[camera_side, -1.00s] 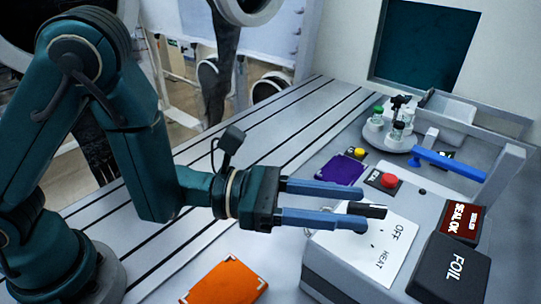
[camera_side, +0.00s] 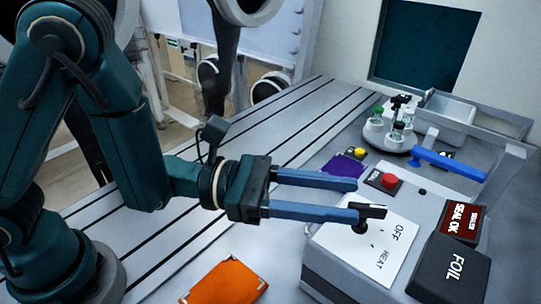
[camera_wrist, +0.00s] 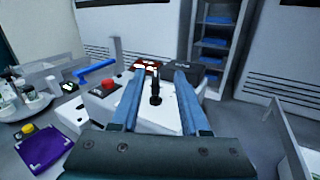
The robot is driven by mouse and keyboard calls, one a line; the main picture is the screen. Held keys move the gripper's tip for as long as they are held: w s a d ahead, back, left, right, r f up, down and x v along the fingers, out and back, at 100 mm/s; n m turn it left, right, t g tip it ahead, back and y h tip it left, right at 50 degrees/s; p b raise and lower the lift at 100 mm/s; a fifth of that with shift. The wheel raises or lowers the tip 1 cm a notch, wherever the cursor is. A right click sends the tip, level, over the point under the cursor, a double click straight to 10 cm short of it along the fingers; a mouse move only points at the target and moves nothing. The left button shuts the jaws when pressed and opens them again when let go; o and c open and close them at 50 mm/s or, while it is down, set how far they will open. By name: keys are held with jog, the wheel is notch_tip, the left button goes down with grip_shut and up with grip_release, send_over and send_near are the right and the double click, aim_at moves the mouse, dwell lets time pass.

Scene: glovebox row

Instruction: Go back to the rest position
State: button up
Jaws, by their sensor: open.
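My gripper (camera_side: 356,199) is open, with two long blue fingers reaching right toward the sealing machine (camera_side: 325,255). In the wrist view, the black knob (camera_wrist: 155,92) shows between the two fingers (camera_wrist: 155,88), with a gap on each side. Nothing is held. The rest position itself is not marked in either view.
A red button (camera_side: 388,181), a blue lever (camera_side: 448,164) and a black FOIL box (camera_side: 450,268) are around the machine. A round vial holder (camera_side: 385,139) stands behind. A purple mat (camera_side: 335,168) and an orange mat (camera_side: 222,283) lie on the bench. The slotted bench at left is clear.

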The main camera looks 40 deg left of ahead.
jog(key=s+d+r+m+g+h, duration=0.2)
jog(key=s+r+m+g, duration=0.5)
jog(key=s+m+g, duration=0.3)
jog(key=s+a+f+m+g+y, duration=0.1)
jog(key=s+a+m+g+y, duration=0.2)
jog(key=s+m+y, duration=0.3)
jog(key=w+a+f+m+t+y, duration=0.2)
jog(key=a+y, duration=0.4)
jog(key=a, duration=0.4)
jog(key=w+a+f+m+t+y, duration=0.2)
jog(key=a+f+m+t+y, duration=0.2)
jog(key=a, duration=0.7)
jog(key=t+y, duration=0.2)
jog(key=t, duration=0.1)
jog(key=shift+m+t, duration=0.3)
jog(key=shift+m, duration=0.1)
jog(key=shift+c, duration=0.2)
